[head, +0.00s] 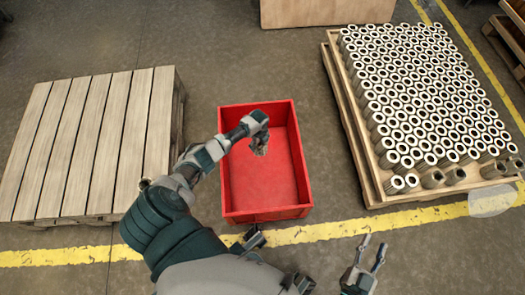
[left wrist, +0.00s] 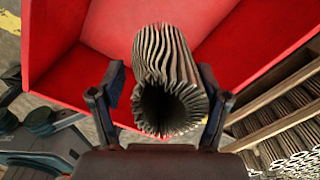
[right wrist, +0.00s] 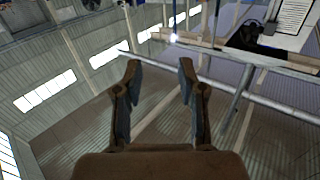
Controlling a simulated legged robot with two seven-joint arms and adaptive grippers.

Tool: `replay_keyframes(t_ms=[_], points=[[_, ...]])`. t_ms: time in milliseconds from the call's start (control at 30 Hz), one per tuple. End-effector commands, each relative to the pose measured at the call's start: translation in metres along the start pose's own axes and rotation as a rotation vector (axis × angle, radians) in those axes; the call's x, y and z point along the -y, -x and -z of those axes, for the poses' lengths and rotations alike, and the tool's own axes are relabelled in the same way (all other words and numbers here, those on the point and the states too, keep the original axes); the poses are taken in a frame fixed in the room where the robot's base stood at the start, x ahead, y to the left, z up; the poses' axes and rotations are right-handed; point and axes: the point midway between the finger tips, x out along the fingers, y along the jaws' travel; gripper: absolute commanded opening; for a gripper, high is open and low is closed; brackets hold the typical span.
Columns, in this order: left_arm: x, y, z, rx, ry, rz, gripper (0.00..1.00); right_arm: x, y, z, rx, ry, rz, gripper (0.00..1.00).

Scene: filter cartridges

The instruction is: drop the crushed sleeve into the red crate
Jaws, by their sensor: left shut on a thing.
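The crushed sleeve (left wrist: 170,62) is a grey-brown pleated tube with an uneven, bent rim. My left gripper (head: 260,128) is shut on it. In the head view the sleeve (head: 260,148) hangs small and partly hidden below the fingers, over the inside of the red crate (head: 228,195). The crate's red walls (left wrist: 60,45) also show behind the sleeve in the left wrist view. The visible crate floor is bare. My right gripper (head: 374,243) is open and empty, to the right of and nearer than the crate. Its spread fingers also show in the right wrist view (right wrist: 160,75).
A pallet (head: 355,150) of upright pleated cartridges in rows stands right of the crate. An empty slatted pallet (head: 80,150) stands on the left. A yellow line (head: 330,230) crosses the floor in front. Floor between crate and right pallet is clear.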

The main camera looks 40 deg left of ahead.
Motion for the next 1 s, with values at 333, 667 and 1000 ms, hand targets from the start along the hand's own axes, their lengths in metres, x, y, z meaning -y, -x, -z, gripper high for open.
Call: replay_keyframes(t_ms=[333,667,1000], points=[[-0.004,-0.040,-0.003,-0.007,0.002,-0.006,0.43,0.013,0.006,0.047,-0.384,-0.019,0.017,0.40],[-0.001,-0.045,-0.001,0.001,0.001,-0.002,0.43,0.010,0.019,0.068,-0.549,-0.037,0.021,0.40],[-0.001,-0.046,-0.002,-0.004,0.003,-0.001,0.98,0.013,0.017,0.069,-0.550,-0.032,0.022,0.40]])
